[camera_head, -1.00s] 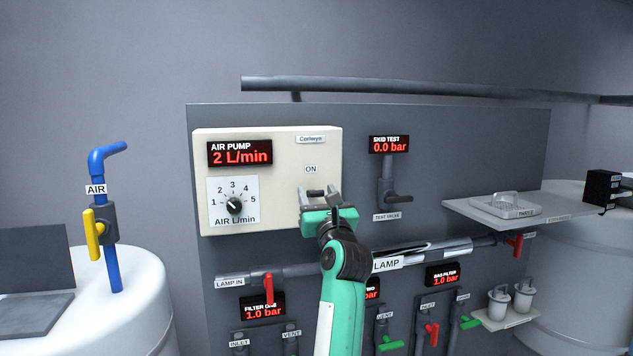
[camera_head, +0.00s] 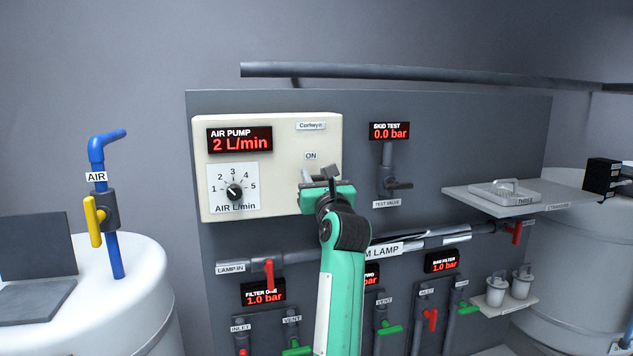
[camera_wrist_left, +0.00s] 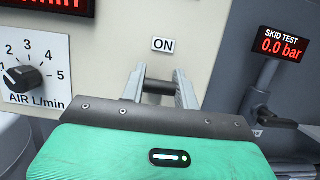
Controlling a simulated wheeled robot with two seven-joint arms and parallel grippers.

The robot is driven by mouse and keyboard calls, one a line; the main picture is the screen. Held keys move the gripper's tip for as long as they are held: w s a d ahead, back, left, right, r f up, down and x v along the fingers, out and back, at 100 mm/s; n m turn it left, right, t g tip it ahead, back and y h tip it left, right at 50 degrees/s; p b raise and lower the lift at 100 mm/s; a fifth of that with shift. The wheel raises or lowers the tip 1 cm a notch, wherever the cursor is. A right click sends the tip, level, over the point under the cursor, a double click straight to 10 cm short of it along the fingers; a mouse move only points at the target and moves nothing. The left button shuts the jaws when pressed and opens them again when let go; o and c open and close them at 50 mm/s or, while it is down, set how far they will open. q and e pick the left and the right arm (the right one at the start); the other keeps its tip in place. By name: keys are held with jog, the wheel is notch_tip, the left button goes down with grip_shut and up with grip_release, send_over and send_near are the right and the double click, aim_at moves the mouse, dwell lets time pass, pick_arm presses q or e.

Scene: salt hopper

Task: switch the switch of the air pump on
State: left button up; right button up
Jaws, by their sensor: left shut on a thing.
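The air pump (camera_head: 290,140) is a cream box on the grey panel. Its red display reads 2 L/min, and a dial (camera_head: 234,191) sits below it. My left gripper (camera_head: 322,177) is in front of the box's lower right, just below the ON label (camera_head: 311,156). In the left wrist view, the two grey fingers (camera_wrist_left: 160,90) are closed on the switch (camera_wrist_left: 158,87), a dark bar between them. The gripper body hides the switch's lower part and any label under it. My right gripper is not in view.
A test valve (camera_head: 390,184) with a 0.0 bar display is right of the pump. A lamp pipe with a red handle (camera_head: 269,274) runs below. A shelf (camera_head: 530,204) juts out at right. A white tank with a blue air pipe (camera_head: 114,258) stands at left.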

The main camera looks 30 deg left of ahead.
pick_arm(q)
jog(key=shift+a+r+g+h, duration=0.1)
jog(key=shift+r+g+h, duration=0.3)
jog(key=shift+h, duration=0.1)
jog(key=o, duration=1)
jog(key=shift+w+f, duration=0.1)
jog(key=shift+f, duration=0.15)
jog(key=b+v, duration=0.8)
jog(key=v, duration=0.5)
jog(key=shift+s+d, duration=0.25)
jog(key=shift+s, duration=0.1)
